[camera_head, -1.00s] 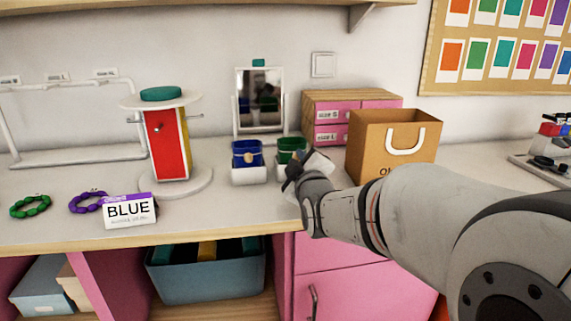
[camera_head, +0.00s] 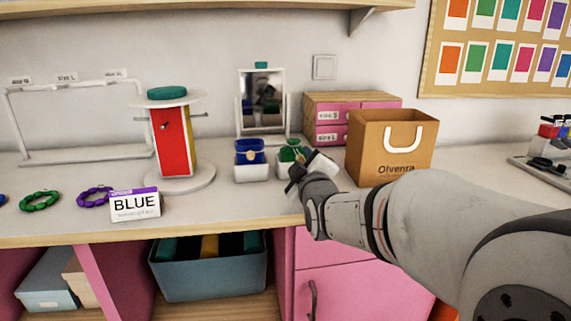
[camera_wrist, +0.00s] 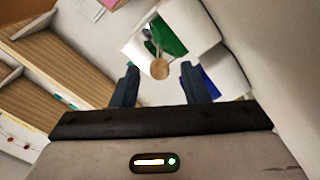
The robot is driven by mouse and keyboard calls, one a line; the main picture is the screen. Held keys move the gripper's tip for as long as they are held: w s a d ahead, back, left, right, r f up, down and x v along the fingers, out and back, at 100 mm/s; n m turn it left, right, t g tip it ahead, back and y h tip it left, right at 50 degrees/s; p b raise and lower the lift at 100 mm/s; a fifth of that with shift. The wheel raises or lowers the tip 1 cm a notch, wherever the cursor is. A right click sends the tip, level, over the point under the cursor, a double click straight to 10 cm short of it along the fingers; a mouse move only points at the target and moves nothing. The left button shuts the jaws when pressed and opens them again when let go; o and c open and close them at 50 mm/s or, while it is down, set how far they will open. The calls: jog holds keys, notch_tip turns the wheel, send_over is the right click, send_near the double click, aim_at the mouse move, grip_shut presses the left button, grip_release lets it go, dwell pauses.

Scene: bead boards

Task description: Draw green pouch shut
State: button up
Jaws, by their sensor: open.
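The green pouch (camera_head: 288,153) stands in a white holder on the counter, right of the blue pouch (camera_head: 250,153). In the wrist view, the green pouch (camera_wrist: 172,40) shows between white holder walls, with a round tan toggle (camera_wrist: 159,70) at its near side. My gripper (camera_wrist: 158,67) is open, with one dark finger on each side of the toggle. I cannot tell whether either finger touches it. In the head view, my gripper (camera_head: 296,174) is just in front of the green pouch, and my wrist hides part of the holder.
A brown paper bag (camera_head: 370,158) stands close on the right, with a pink-drawer box (camera_head: 325,106) behind. A mirror (camera_head: 262,93) is at the back. A red-sided stand (camera_head: 170,145), a BLUE card (camera_head: 134,205) and bead bracelets (camera_head: 40,200) are left. The counter's front edge is near.

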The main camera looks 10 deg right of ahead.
jog(key=s, duration=0.6)
jog(key=shift+s+r+p, duration=0.1)
jog(key=shift+s+p, duration=0.1)
jog(key=shift+p, duration=0.1)
jog(key=shift+s, duration=0.7)
jog(key=s+r+m+g+p, duration=0.2)
jog(key=s+m+g+p, duration=0.3)
jog(key=s+g+p, duration=0.2)
jog(key=s+r+m+g+p, duration=0.2)
jog(key=s+m+g+p, duration=0.3)
jog(key=s+g+p, duration=0.3)
jog(key=s+p, duration=0.4)
jog(key=p, duration=0.3)
jog(key=shift+s+r+m, duration=0.15)
jog(key=shift+m, duration=0.25)
